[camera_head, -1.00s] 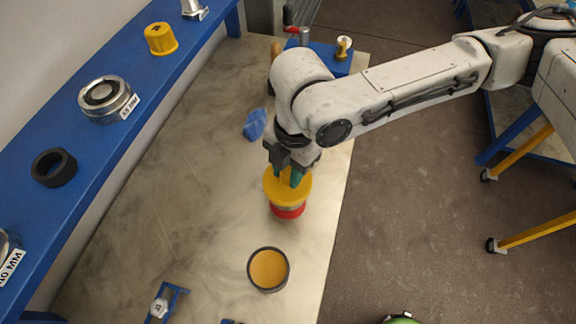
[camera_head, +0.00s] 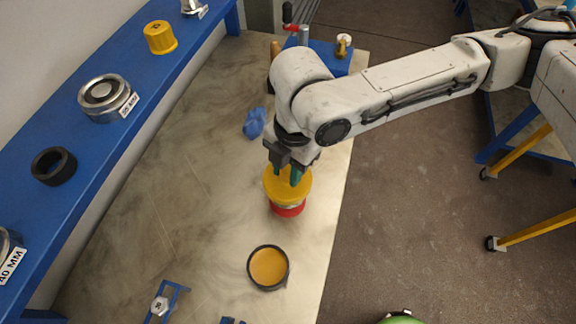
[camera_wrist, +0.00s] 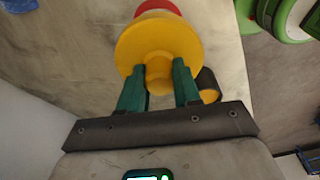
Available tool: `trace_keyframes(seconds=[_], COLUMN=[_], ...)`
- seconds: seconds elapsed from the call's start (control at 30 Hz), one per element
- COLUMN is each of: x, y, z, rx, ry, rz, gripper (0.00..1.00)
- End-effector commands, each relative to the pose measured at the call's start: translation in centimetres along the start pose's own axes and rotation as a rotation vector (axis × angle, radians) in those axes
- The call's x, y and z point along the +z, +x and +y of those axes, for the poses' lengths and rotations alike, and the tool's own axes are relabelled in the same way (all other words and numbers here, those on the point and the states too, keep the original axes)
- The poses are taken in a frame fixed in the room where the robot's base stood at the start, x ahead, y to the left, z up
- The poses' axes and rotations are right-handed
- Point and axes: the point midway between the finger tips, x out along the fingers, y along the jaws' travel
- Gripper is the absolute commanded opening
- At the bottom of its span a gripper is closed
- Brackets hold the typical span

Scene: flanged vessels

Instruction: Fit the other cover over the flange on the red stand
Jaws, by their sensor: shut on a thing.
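My gripper (camera_head: 289,175) points down with its green fingers shut on the yellow cover (camera_head: 271,187). In the wrist view the fingers (camera_wrist: 160,85) hold the cover (camera_wrist: 140,40) by its round knob. The cover is a wide disc and sits over the flange on the red stand (camera_head: 288,210). A thin metal band shows between the cover and the red; whether the cover is fully seated I cannot tell. The red stand also shows past the disc in the wrist view (camera_wrist: 158,7). The flange face is hidden under the cover.
A dark-rimmed round vessel with a yellow-orange top (camera_head: 268,267) stands nearer on the table. A blue crumpled cloth (camera_head: 255,123) and blue bracket (camera_head: 163,303) lie on the table. A blue shelf (camera_head: 55,205) at left carries a yellow cap (camera_head: 160,37), a metal flange (camera_head: 106,97) and a black ring (camera_head: 54,166).

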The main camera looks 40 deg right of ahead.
Motion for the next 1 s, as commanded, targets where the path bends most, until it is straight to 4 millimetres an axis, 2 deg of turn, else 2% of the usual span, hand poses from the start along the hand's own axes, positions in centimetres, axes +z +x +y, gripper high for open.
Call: trace_keyframes(seconds=[1.0], x=[0.4], y=[2.7], z=[0.0], rx=[0.0], ry=[0.0], rz=[0.001], gripper=[0.03])
